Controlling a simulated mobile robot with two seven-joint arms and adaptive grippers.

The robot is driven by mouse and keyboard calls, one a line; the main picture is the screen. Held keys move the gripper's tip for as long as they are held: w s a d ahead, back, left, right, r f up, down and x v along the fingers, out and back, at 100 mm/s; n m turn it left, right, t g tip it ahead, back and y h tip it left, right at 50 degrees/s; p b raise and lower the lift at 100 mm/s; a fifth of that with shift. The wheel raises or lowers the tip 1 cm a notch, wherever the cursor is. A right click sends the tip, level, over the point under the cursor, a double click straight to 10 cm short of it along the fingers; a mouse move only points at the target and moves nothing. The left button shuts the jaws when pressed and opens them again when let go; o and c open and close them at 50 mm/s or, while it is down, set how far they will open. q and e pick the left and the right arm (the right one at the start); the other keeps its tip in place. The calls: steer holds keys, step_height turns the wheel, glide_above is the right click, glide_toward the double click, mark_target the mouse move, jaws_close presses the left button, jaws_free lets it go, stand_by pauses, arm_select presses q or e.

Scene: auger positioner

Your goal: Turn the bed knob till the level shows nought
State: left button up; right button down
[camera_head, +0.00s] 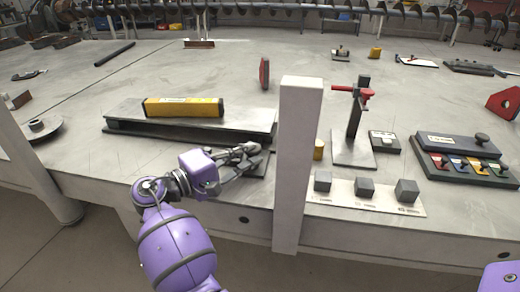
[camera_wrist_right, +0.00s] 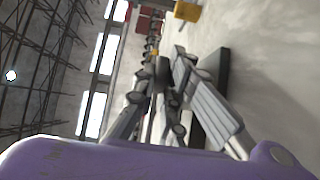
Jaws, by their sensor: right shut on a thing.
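A yellow level (camera_head: 185,107) lies along the top of a long grey bed (camera_head: 125,121) left of the white post. Its reading is too small to make out. My right gripper (camera_head: 252,158) is at the bed's front right corner, with its fingers closed in. The bed knob is mostly hidden by the fingers. My left gripper is not in view.
A white post (camera_head: 299,150) stands close to the right of my right gripper. Beyond it are a stand with a red clamp (camera_head: 354,125), a plate with grey cubes (camera_head: 350,194) and a dark box with coloured tags (camera_head: 465,165). The table's front left is mostly clear.

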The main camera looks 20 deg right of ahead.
steer(key=shift+r, duration=0.2)
steer(key=c, duration=2.2)
jaws_free()
steer(key=shift+o, duration=0.2)
steer(key=v, duration=1.2)
steer(key=shift+o, duration=0.2)
